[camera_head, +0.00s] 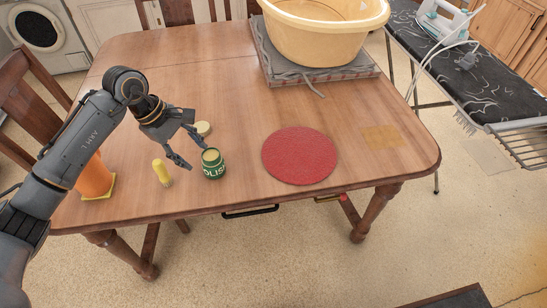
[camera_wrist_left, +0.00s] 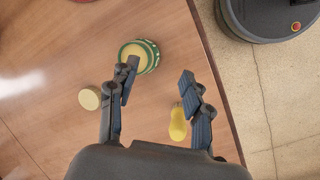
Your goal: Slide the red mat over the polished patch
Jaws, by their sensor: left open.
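The round red mat (camera_head: 300,155) lies flat on the wooden table, right of the middle. The polished patch (camera_head: 384,137), a lighter yellowish square, is on the bare tabletop to the right of the mat, with a gap of wood between them. My left gripper (camera_head: 197,157) is open and empty, above the table left of the mat, close to an open green polish jar (camera_head: 213,165). In the left wrist view, the gripper (camera_wrist_left: 159,70) has its fingers apart, one overlapping the jar (camera_wrist_left: 150,52). My right gripper is not in view.
A round lid (camera_head: 204,129) and a small yellow object (camera_head: 162,172) stand near the jar. An orange cup (camera_head: 95,178) is at the left on a yellow square. An ironing board (camera_head: 480,75) stands right.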

